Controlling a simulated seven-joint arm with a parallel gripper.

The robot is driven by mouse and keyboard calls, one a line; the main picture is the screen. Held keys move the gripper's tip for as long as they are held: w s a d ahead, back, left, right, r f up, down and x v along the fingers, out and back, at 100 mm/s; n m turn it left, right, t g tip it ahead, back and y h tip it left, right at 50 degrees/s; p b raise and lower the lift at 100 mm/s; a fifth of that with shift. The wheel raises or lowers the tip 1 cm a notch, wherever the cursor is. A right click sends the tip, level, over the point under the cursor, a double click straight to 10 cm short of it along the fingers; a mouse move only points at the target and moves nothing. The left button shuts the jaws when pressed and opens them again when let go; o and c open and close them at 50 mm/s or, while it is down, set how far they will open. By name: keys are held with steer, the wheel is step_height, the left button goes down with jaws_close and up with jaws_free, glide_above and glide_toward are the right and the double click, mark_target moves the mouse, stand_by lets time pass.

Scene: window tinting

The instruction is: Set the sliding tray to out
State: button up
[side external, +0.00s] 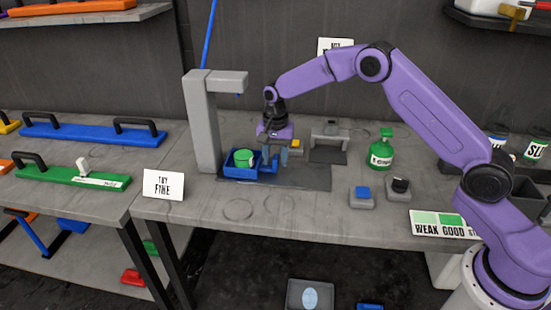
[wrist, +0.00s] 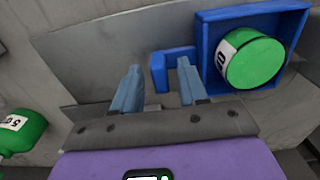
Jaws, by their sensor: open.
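The sliding tray (side external: 240,174) is a blue open box holding a green cylinder (side external: 243,158). It sits on a dark plate under the grey post. In the wrist view the tray (wrist: 209,50) is at upper right, with the green cylinder (wrist: 256,64) inside. Its blue handle (wrist: 158,72) juts from the tray's left side toward my fingers. My gripper (side external: 277,154) points down at the tray's right side. In the wrist view my gripper (wrist: 160,70) is open, its fingers on either side of the handle. I cannot tell whether they touch it.
A grey post with an overhanging arm (side external: 222,85) stands behind the tray. A green bottle (side external: 380,150) and two small button blocks (side external: 362,196) stand to the right. A "TRY FINE" card (side external: 163,185) is at front left.

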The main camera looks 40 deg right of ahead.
steer(key=shift+f, duration=0.4)
steer(key=shift+c, duration=0.3)
jaws_close()
steer(key=s+d, duration=0.9)
steer(key=shift+d, duration=0.15)
steer(key=shift+s, duration=0.1)
steer(key=shift+o, duration=0.3)
jaws_free()
steer(key=shift+d, duration=0.1)
steer(key=shift+r, duration=0.15)
